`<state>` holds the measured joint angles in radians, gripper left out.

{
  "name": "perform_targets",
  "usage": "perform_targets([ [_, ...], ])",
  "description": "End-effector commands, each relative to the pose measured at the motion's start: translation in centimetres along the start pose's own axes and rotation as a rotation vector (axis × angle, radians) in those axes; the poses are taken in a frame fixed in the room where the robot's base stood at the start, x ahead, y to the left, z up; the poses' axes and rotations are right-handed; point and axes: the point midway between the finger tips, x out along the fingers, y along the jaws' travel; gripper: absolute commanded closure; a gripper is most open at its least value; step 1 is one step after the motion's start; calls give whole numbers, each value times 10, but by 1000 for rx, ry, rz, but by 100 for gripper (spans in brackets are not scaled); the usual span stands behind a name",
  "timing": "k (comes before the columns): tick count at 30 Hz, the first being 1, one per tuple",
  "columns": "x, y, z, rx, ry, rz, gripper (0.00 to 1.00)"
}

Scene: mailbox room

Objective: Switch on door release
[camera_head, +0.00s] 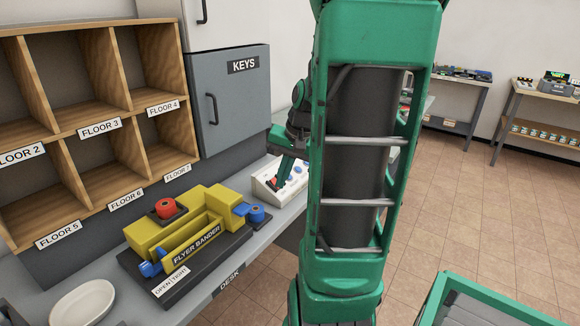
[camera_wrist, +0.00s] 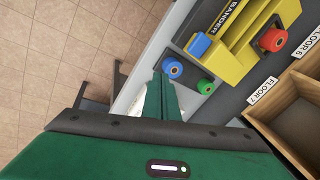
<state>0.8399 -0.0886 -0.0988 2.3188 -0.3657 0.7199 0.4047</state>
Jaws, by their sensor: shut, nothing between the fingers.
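A white box with a sloped top (camera_head: 270,193) stands on the desk in the head view, with a red part and blue parts on top. I cannot read any door release label on it. My gripper (camera_head: 279,184) is shut and empty and reaches down over this box at its red part; whether it touches is unclear. In the wrist view my shut gripper (camera_wrist: 162,82) covers most of the white box (camera_wrist: 142,104), of which only pale edges show beside the fingers.
A yellow flyer bander (camera_head: 190,232) with a red roll and blue parts sits on the desk (camera_head: 232,270), left of the box. A white dish (camera_head: 82,303), wooden pigeonholes (camera_head: 97,125) and a grey KEYS cabinet (camera_head: 232,98) are nearby. A green-framed cart (camera_head: 490,303) stands lower right.

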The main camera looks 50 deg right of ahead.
Motion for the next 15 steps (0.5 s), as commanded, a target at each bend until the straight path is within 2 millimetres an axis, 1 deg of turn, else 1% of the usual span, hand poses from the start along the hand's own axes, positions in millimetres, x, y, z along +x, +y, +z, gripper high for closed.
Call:
perform_targets([
  [1, -5, -4, 20, -57, -10, 28, 100],
  [5, -14, 1, 64, -179, -45, 100, 100],
  [6, -17, 4, 78, -214, -57, 120, 100],
  [9, -24, 14, 110, -303, -89, 164, 100],
  [12, -31, 26, 137, -379, -120, 198, 100],
  [15, -35, 38, 159, -439, -148, 222, 100],
])
